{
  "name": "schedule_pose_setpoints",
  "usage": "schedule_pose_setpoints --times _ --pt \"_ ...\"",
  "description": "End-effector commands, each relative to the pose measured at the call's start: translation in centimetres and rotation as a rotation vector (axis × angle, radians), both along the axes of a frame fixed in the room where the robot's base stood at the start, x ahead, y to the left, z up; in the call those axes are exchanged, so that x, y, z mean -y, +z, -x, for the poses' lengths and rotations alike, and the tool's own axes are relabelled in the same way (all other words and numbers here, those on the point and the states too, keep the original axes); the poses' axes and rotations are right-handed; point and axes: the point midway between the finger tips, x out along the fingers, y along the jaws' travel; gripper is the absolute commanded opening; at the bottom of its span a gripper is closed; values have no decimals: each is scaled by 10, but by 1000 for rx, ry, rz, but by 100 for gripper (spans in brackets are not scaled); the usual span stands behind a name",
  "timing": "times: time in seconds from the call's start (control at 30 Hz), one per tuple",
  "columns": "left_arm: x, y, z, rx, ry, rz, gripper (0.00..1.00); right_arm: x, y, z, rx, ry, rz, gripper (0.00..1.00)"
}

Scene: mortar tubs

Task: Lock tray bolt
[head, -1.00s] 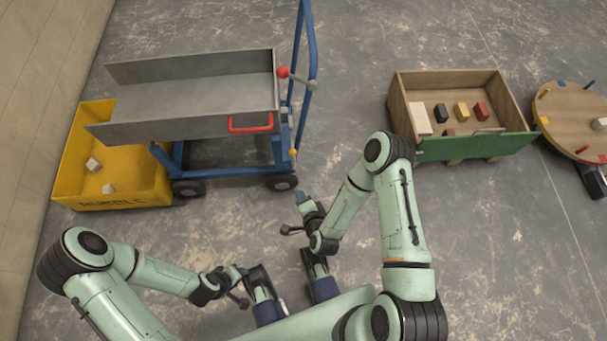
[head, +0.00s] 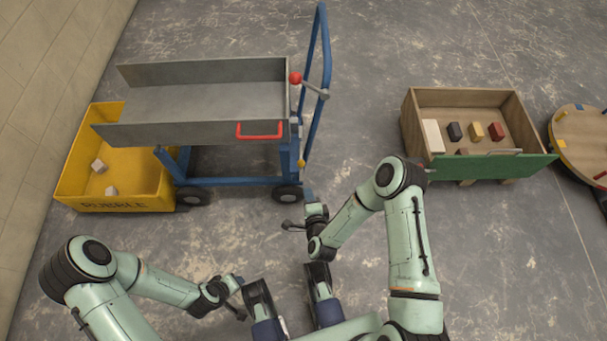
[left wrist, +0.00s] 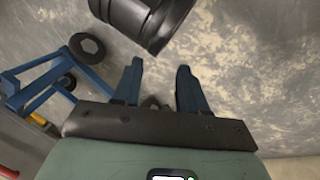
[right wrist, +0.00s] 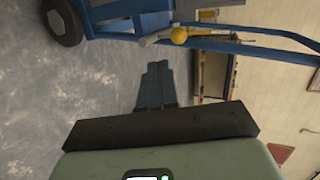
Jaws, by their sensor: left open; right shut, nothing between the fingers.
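The grey tray (head: 205,97) lies on a blue trolley (head: 235,181) at the upper left of the head view. A yellow knob (head: 301,163) sits low on the trolley's right post. It also shows on a grey rod in the right wrist view (right wrist: 180,36). A lever with a red ball (head: 296,78) is by the tray's right end. My right gripper (head: 309,197) is shut and empty, in front of the trolley's right wheel and apart from the knob. My left gripper (head: 239,281) is open and empty, lower left; its spread fingers show in the left wrist view (left wrist: 160,85).
A yellow rubble bin (head: 75,185) with pale blocks stands beneath the tray's left end. A wooden box (head: 410,122) with a green front flap and several blocks stands right, beside a round wooden table (head: 585,125). The floor between trolley and box is clear.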

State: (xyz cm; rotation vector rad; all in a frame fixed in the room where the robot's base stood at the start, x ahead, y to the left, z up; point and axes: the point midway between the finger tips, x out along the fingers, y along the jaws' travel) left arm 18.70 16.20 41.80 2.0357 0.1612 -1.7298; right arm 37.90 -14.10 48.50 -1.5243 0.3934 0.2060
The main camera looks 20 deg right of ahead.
Motion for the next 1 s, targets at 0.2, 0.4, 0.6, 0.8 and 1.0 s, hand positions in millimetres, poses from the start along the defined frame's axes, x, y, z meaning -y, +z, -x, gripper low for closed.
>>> schedule_pose_setpoints --times 0.2,0.4,0.6,0.8,1.0 --pt "-11 -17 -21 55 23 -28 42 5 -20 -45 3 -2 1 0" --pt "-16 -24 -27 66 32 -39 42 9 -14 -74 2 -1 2 0" --pt "-17 -29 -19 42 31 -37 42 10 -12 -84 0 1 1 0" --pt "-17 -29 -18 39 32 -37 42 10 -11 -85 0 1 1 0" --pt "-17 -34 -15 28 31 -36 42 12 -12 -91 1 0 1 0"
